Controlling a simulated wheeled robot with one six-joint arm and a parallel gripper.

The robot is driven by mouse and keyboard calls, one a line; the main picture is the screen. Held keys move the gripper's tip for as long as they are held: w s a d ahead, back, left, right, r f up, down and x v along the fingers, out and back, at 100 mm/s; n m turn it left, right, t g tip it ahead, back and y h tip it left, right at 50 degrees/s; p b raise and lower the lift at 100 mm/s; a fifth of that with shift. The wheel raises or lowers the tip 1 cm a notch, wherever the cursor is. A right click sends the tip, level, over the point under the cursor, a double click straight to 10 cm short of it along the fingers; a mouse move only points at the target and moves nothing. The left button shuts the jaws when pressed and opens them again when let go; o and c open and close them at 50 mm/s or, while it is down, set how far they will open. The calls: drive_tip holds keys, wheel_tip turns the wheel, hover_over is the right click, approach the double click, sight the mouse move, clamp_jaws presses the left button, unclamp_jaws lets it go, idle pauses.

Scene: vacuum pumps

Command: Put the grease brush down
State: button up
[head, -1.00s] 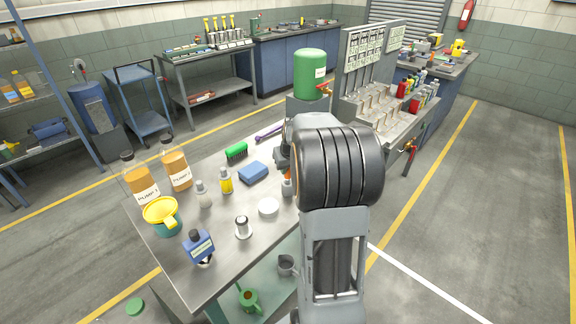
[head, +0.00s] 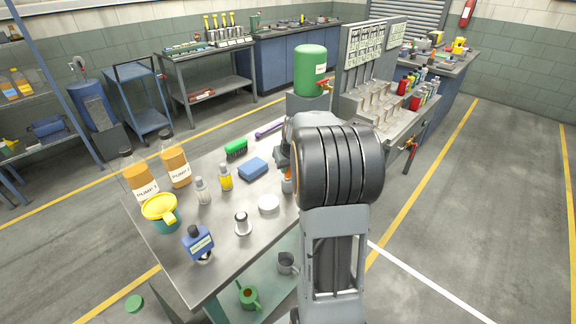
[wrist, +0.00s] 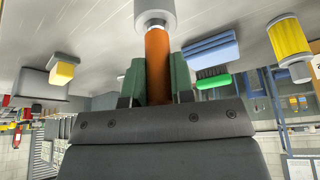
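The grease brush, as I take it, has an orange-brown handle (wrist: 158,62) and a wider grey end (wrist: 155,12) in the wrist view, where the bench appears at the top. My gripper (wrist: 158,80) has its green fingers against both sides of the handle. In the head view, a little of the orange handle (head: 287,173) and the grey end (head: 287,186) show left of my arm, over the right part of the bench top (head: 222,262). My arm hides most of the gripper there. I cannot tell whether the grey end touches the bench.
A blue sponge (head: 253,169), a green scrub brush (head: 236,149), a white round lid (head: 268,204) and a yellow bottle (head: 226,178) stand nearby. Two amber pump bottles (head: 176,166) and a yellow-lidded tub (head: 162,215) are farther left. The bench's front middle has bare room.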

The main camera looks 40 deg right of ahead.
drive_tip(key=o, duration=0.5)
drive_tip(key=shift+o, duration=0.2)
drive_tip(key=shift+r, duration=0.1)
drive_tip(key=v, duration=1.3)
drive_tip(key=shift+s+r, duration=0.15)
drive_tip(key=shift+r, duration=0.1)
drive_tip(key=shift+c, duration=0.3)
clamp_jaws()
idle(1.0)
